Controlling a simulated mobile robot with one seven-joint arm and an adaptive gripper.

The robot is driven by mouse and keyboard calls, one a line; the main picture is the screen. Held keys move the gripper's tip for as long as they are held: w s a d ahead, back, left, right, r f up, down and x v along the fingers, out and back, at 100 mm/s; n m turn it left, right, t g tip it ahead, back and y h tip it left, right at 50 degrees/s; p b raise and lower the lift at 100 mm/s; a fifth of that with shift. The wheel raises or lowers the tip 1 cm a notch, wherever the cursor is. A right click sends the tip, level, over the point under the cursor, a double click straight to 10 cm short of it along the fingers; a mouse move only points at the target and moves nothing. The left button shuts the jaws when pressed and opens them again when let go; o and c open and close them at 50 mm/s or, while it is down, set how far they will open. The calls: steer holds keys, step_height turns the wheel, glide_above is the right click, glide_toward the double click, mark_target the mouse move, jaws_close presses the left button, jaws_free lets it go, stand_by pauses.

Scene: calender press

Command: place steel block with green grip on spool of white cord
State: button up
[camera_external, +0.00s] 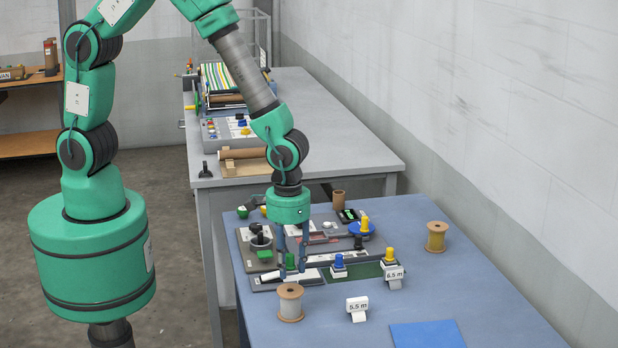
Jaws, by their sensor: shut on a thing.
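My gripper (292,274) points straight down over the near-left part of the blue table. Its fingers are shut on the green grip (291,260) of the steel block. The block's steel body is hard to make out between the fingers, and I cannot tell whether it touches the tray below. The spool of white cord (290,304) stands upright on the table, just in front of my gripper and apart from it. It has tan end discs and pale cord.
Blocks with a blue grip (338,263) and a yellow grip (390,258) stand to the right. A spool of yellow cord (437,237) is at the right. A blue sheet (427,335) lies in front.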

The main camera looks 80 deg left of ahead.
mark_target(289, 268)
steer(key=shift+f, duration=1.7)
steer(key=shift+f, duration=0.2)
steer(key=o, duration=1.2)
steer(key=shift+o, duration=0.2)
steer(key=shift+r, duration=0.15)
step_height(289, 268, up, 12)
steer(key=shift+r, duration=0.1)
